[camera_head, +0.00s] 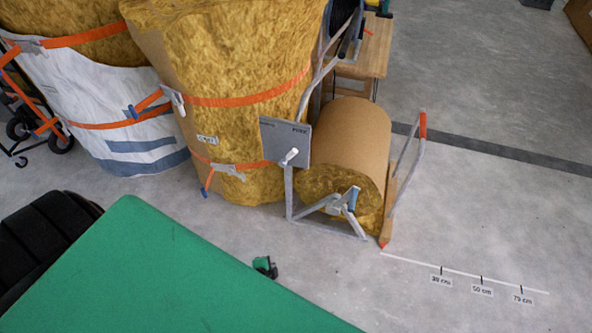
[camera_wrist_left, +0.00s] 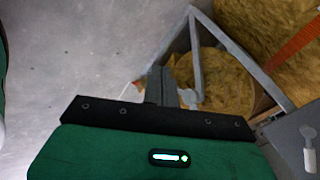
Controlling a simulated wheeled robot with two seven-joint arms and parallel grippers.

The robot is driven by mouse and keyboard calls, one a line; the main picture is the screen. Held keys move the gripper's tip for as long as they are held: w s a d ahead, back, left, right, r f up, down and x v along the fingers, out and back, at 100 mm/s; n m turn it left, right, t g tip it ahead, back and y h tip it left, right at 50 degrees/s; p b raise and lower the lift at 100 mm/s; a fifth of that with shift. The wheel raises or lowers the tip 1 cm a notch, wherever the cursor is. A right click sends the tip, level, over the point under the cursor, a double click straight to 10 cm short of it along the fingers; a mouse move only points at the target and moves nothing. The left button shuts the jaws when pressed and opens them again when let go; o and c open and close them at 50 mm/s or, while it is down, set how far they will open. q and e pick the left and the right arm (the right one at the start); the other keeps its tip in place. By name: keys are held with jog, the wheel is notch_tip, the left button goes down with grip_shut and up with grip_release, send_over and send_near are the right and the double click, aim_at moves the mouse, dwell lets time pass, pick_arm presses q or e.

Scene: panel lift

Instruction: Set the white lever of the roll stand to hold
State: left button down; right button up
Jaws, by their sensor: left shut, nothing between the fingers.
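The white lever (camera_head: 289,156) is on a grey plate (camera_head: 298,134) of the roll stand (camera_head: 289,195). In the head view it tilts up to the right; the plate's lettering is too small to read surely. The lever also shows at the right edge of the left wrist view (camera_wrist_left: 309,150), on the grey plate (camera_wrist_left: 285,135). My left gripper (camera_head: 265,267) shows partly past the edge of a green surface, below the lever and apart from it. Its fingers (camera_wrist_left: 160,85) are shut and empty in the left wrist view. My right gripper is not in view.
A brown-covered insulation roll (camera_head: 345,135) lies in the stand. A tall strapped insulation bale (camera_head: 235,80) stands close to the plate's left. A bar with a red end (camera_head: 422,125) rises at right. Floor with a marked white line (camera_head: 465,274) is clear at lower right.

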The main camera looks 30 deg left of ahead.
aim_at(289, 156)
pick_arm(q)
jog(key=w+a+r+m+t+b, duration=0.2)
jog(key=w+r+m+t+b, duration=0.45)
jog(key=w, duration=0.75)
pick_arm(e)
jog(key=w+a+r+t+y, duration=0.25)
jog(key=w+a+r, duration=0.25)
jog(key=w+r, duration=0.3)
pick_arm(q)
jog(key=w+r+m+t+b, duration=0.1)
jog(key=w+r+m+b, duration=0.1)
jog(key=r, duration=0.6)
jog(key=w+r+m+t+y+b, duration=0.1)
jog(key=w+r+m+t+b, duration=0.1)
jog(key=r, duration=0.6)
jog(key=w+m+b, duration=0.1)
jog(key=w+b, duration=0.1)
jog(key=b, duration=0.1)
jog(key=shift+w+a+r+b, duration=0.25)
jog(key=shift+w+r+b, duration=0.05)
jog(key=shift+w+r, duration=0.1)
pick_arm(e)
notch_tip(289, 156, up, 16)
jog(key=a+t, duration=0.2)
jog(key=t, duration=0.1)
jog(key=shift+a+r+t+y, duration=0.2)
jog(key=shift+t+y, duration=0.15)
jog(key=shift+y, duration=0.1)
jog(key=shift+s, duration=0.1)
